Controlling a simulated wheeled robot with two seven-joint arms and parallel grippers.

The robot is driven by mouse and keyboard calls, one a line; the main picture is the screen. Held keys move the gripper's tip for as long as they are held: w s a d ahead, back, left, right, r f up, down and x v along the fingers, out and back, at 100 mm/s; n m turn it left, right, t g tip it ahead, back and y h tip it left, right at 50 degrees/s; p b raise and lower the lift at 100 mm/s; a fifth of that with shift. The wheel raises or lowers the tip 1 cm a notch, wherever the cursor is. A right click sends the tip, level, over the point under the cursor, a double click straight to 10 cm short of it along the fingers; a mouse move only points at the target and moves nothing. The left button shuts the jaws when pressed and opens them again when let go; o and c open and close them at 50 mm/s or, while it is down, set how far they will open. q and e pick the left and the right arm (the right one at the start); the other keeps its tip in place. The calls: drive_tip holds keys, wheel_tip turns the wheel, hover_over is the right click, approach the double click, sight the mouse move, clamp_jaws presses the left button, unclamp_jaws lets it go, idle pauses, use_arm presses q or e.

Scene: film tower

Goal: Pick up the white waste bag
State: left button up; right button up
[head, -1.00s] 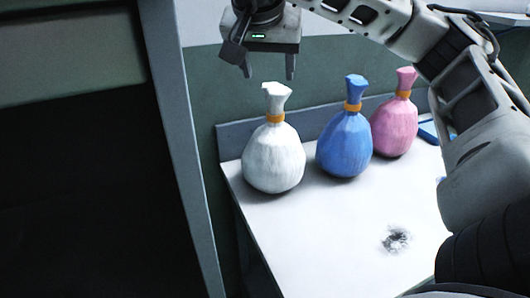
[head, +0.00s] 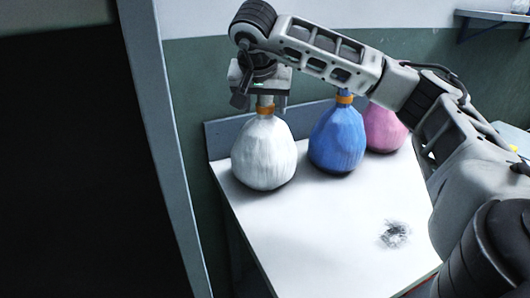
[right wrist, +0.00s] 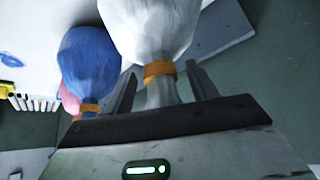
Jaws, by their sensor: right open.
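The white waste bag (head: 264,155) stands upright at the left end of the white table (head: 310,235), with an orange band around its neck. My right gripper (head: 266,108) is above it, pointing down, with the bag's neck between its fingers. In the right wrist view the white bag (right wrist: 155,32) shows its orange band, and its neck lies between the two open fingers of the gripper (right wrist: 158,88). The fingers look apart from the neck. The top of the neck is hidden by the gripper's body. My left gripper is not in view.
A blue bag (head: 337,140) stands just right of the white one, and a pink bag (head: 384,128) stands beyond it, partly behind my arm. A low grey board (head: 222,138) runs along the table's back. A dark smudge (head: 395,234) marks the otherwise clear front tabletop.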

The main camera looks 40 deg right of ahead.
clamp_jaws()
drive_tip(key=shift+r, duration=0.15)
